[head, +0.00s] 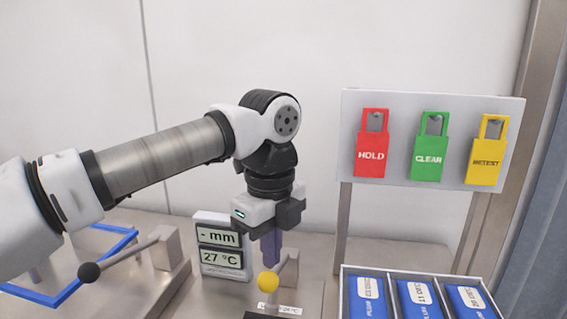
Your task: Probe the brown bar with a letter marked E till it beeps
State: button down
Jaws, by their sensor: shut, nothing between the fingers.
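My gripper (271,258) points straight down near the picture's centre, with its bluish-purple fingers shut and nothing held between them. Its fingertips are in front of a grey block and just above a yellow ball (268,283), as seen from here; I cannot tell whether they touch. A display unit (224,247) stands left of the gripper and reads "- mm" and "27 °C". No brown bar and no letter E can be made out. A dark edge (262,316) shows at the bottom of the picture, below a small label, too cut off to identify.
A panel at the right holds red HOLD (371,150), green CLEAR (430,155) and yellow tags (487,158). Below it is a tray (393,272) of blue packs. At left are a rod with a black ball (89,273) and a blue frame (62,296).

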jog(key=shift+w+d+r+p, duration=0.1)
jog(key=shift+w+r+p, duration=0.3)
jog(key=shift+r+p, duration=0.25)
jog(key=shift+w+d+r+p, duration=0.1)
jog(key=shift+w+r+p, duration=0.3)
jog(key=shift+r+p, duration=0.15)
jog(key=shift+w+r, duration=0.2)
jog(key=shift+w, duration=0.15)
jog(key=w+r+p, duration=0.2)
jog(key=w+p, duration=0.1)
jog(key=shift+d+r, duration=0.1)
jog(key=shift+d, duration=0.25)
